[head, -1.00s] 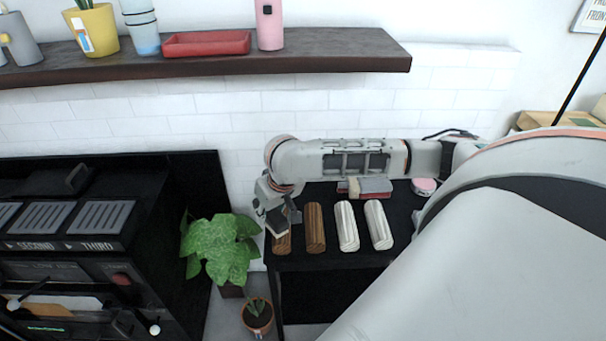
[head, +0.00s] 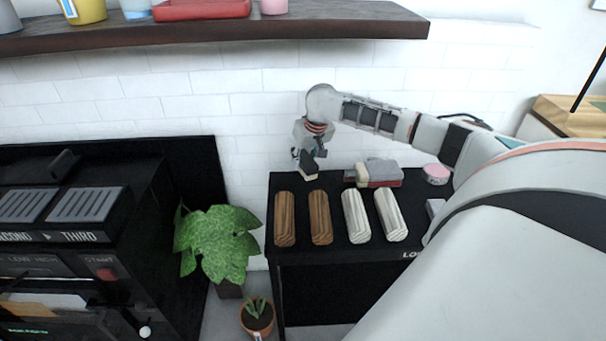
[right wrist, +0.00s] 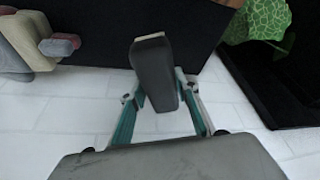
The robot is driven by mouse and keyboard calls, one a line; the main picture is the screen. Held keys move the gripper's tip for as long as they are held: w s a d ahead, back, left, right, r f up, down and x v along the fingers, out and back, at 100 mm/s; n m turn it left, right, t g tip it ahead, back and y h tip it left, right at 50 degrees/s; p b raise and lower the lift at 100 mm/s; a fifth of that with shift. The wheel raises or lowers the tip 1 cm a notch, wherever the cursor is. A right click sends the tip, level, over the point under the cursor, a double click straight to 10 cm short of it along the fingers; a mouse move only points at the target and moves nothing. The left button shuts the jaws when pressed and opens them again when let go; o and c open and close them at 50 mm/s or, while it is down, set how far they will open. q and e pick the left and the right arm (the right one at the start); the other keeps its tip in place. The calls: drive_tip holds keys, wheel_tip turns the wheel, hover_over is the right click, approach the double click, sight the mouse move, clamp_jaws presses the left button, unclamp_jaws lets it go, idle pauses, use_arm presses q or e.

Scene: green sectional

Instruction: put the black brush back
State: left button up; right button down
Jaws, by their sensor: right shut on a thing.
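My right gripper (head: 310,154) is shut on the black brush (head: 308,169), a dark block with a pale edge. It holds the brush over the back left part of the black table (head: 335,262), behind the brown rolls. In the right wrist view the black brush (right wrist: 153,75) sits between the two teal-sided fingers (right wrist: 157,100), with its pale edge at the far end. I cannot tell whether the brush touches the table. My left gripper is not in view.
Two brown rolls (head: 285,218) (head: 320,217) and two whitish rolls (head: 356,215) (head: 391,214) lie along the table. Behind them are a grey-and-red item (head: 380,173) and a pink round item (head: 437,174). A plant (head: 218,243) stands left; a shelf (head: 220,32) hangs above.

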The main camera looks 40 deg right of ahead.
wheel_tip(320, 180, down, 5)
drive_tip(key=shift+r+b, duration=0.1)
drive_tip(key=shift+b, duration=0.65)
drive_tip(key=c, duration=1.5)
unclamp_jaws()
